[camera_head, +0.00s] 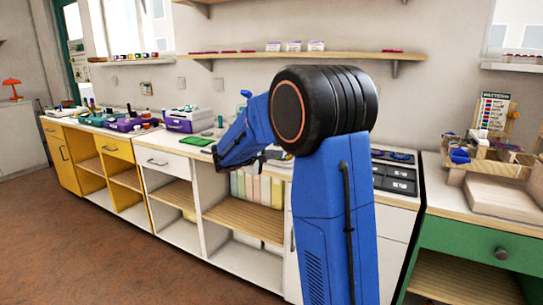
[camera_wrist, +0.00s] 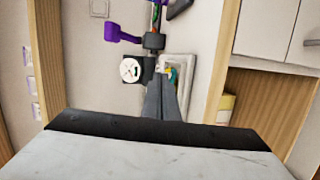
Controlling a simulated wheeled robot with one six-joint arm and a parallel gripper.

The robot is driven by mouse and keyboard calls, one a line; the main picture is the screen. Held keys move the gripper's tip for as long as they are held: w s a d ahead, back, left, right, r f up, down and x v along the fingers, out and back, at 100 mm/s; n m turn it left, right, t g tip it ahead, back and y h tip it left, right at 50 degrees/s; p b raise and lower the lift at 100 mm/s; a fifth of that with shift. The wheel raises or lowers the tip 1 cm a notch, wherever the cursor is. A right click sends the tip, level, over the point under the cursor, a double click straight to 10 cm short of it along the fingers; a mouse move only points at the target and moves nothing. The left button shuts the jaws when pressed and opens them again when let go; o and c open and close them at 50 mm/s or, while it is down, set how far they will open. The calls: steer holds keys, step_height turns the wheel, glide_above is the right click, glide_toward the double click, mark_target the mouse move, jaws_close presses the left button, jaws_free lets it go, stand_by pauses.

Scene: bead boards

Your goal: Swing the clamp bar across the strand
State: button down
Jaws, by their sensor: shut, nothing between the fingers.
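My gripper (camera_wrist: 163,82) shows in the wrist view as two dark grey fingers, shut together and empty. Their tips are over or beside a pale board (camera_wrist: 185,66) with small green and yellow pieces on it. I cannot tell whether they touch it. A white disc (camera_wrist: 130,69) is left of the fingers. I cannot tell which piece is the clamp bar, and no strand is clear. In the head view my arm hides much of the gripper (camera_head: 272,155).
Open shelves (camera_head: 242,207) are below. A wall shelf (camera_head: 285,57) is above. A wooden rack (camera_head: 494,157) stands at right. The floor (camera_head: 110,250) in front is clear.

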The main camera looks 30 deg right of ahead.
steer(key=shift+d, duration=0.15)
steer(key=shift+s+d+n+t+y, duration=0.15)
steer(key=shift+d+n+t, duration=0.2)
steer(key=shift+d+t, duration=0.1)
steer(key=shift+s+d+n+t+y, duration=0.1)
steer(key=shift+d+n+t+y, duration=0.05)
steer(key=shift+d+n+t, duration=0.25)
steer(key=shift+d+n+t+y, duration=0.4)
steer(key=shift+d+n+t, duration=0.15)
steer(key=shift+d+t, duration=0.25)
steer(key=shift+w+d+n+t, duration=0.15)
steer(key=shift+d+n+t, duration=0.2)
steer(key=shift+d, duration=0.45)
steer(key=shift+a, duration=0.1)
